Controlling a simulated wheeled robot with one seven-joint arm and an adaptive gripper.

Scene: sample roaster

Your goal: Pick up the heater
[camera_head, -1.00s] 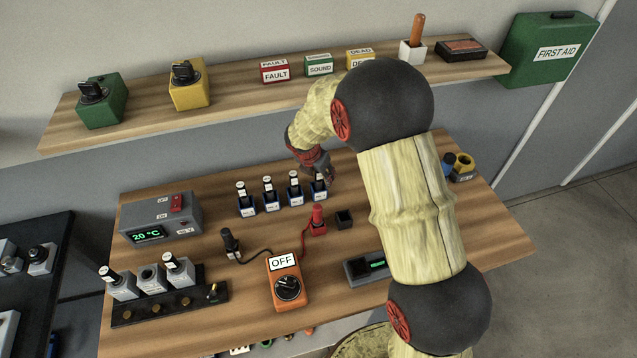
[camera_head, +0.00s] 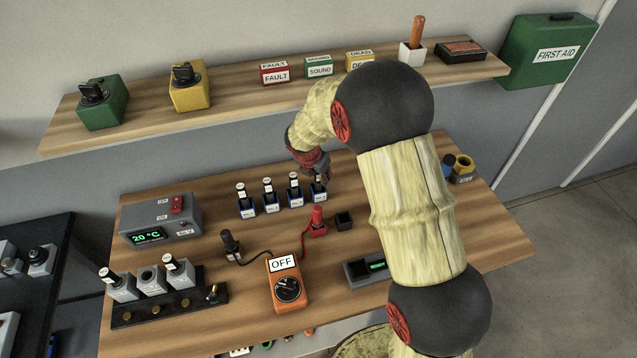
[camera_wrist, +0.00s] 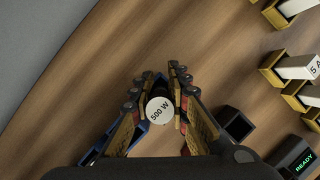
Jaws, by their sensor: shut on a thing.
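The heater (camera_wrist: 160,110), a dark stick with a round white end marked 500 W, shows between my fingers in the wrist view. My gripper (camera_wrist: 159,78) is shut on it from both sides. In the head view my gripper (camera_head: 319,174) is at the rightmost of the small blue holders (camera_head: 319,195). A white label shows there just under my fingers. Part of a blue holder (camera_wrist: 141,131) also shows beside the heater in the wrist view. Whether the heater's lower end is still in the holder is hidden.
More labelled sticks in blue holders (camera_head: 270,205) stand close to the left. A red probe (camera_head: 317,215), a small black box (camera_head: 344,219) and an orange meter (camera_head: 288,287) reading OFF are nearer the front. A shelf (camera_head: 235,103) runs behind. Bare wood lies right of the black box.

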